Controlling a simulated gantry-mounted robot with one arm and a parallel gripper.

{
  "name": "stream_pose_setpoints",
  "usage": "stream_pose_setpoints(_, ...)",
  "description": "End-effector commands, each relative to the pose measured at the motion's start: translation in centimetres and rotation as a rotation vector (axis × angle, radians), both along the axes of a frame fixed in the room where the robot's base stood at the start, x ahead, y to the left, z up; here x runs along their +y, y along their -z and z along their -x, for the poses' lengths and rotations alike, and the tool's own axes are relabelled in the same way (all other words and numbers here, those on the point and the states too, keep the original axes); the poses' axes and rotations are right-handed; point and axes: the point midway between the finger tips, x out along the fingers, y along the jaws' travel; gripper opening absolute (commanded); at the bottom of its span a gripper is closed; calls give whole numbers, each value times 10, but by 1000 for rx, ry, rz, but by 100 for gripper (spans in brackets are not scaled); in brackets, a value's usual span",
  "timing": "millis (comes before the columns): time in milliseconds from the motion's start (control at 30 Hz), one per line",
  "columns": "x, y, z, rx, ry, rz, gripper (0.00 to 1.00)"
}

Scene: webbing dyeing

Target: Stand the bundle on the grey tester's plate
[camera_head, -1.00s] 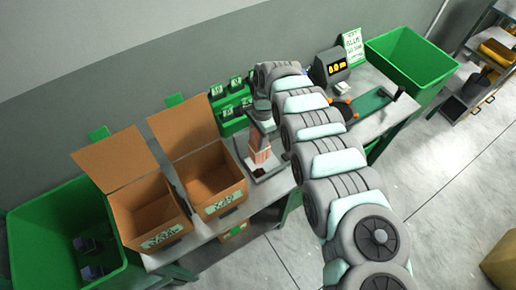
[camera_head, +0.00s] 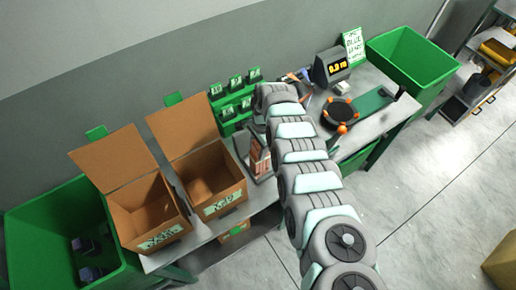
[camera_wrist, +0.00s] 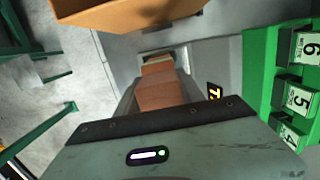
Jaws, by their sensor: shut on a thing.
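The bundle (camera_head: 259,162) is a copper-coloured, banded block, roughly upright at the grey tester (camera_head: 242,148). It also shows in the wrist view (camera_wrist: 157,92), running away from the camera between grey sides. My gripper (camera_wrist: 158,76) is shut on the bundle; in the head view my arm hides most of it. The tester's pale plate shows only in part around the bundle's foot, and I cannot tell whether the bundle touches it.
Two open cardboard boxes (camera_head: 160,240) (camera_head: 222,205) stand left of the tester. A green rack with numbered cards (camera_wrist: 262,70) is close on the other side. A round black stand with orange knobs (camera_head: 338,115) and a display (camera_head: 331,67) are farther right.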

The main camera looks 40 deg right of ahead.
Motion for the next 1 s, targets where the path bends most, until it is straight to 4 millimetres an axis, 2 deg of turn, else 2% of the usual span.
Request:
stream_pose_setpoints(33, 0, 2, 0, 0, -1, 0, 0)
stream_pose_setpoints(67, 0, 2, 0, 0, 0, 0, 47)
stream_pose_setpoints(300, 0, 2, 0, -1, 0, 0, 66)
stream_pose_setpoints(667, -1, -5, 0, -1, 0, 0, 67)
stream_pose_setpoints(1000, -9, -62, 0, -3, 0, 5, 67)
